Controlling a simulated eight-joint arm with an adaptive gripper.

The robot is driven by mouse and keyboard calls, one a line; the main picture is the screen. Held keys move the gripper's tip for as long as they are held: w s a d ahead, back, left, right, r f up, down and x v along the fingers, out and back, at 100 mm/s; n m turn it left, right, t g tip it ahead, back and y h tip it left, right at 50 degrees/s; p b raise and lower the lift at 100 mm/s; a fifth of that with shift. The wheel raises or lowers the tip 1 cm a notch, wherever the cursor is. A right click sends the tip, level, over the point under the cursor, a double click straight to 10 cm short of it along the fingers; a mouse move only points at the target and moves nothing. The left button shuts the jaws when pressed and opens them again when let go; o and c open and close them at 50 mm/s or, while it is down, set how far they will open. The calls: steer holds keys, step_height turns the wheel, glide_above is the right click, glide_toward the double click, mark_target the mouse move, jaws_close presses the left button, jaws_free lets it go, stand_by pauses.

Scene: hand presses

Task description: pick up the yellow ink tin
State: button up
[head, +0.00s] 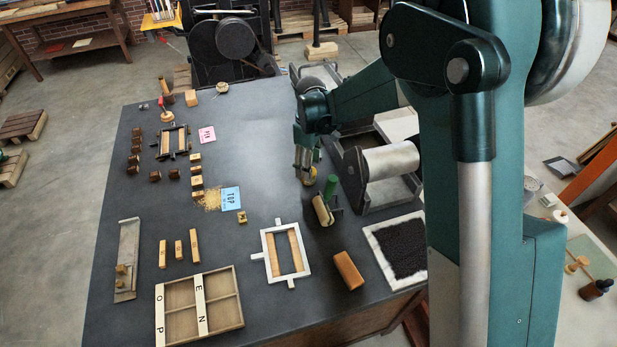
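A small round yellowish thing (310,179), which looks like the yellow ink tin, shows at the lower end of my gripper (304,170). It is partly hidden by the fingers. My gripper points down over the right part of the dark table, just left of the roller press. I cannot tell whether the fingers are closed on the tin or only around or beside it, nor whether the tin touches the table.
A green-handled roller (323,210) stands close to the right and front of my gripper. A press with a pale cylinder (388,161) is at right. A white frame (268,254), a brown block (348,270) and a black-filled tray (374,228) lie in front. The table's middle (260,135) is clear.

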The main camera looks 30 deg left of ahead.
steer(key=shift+f, duration=2.55)
steer(key=c, duration=1.1)
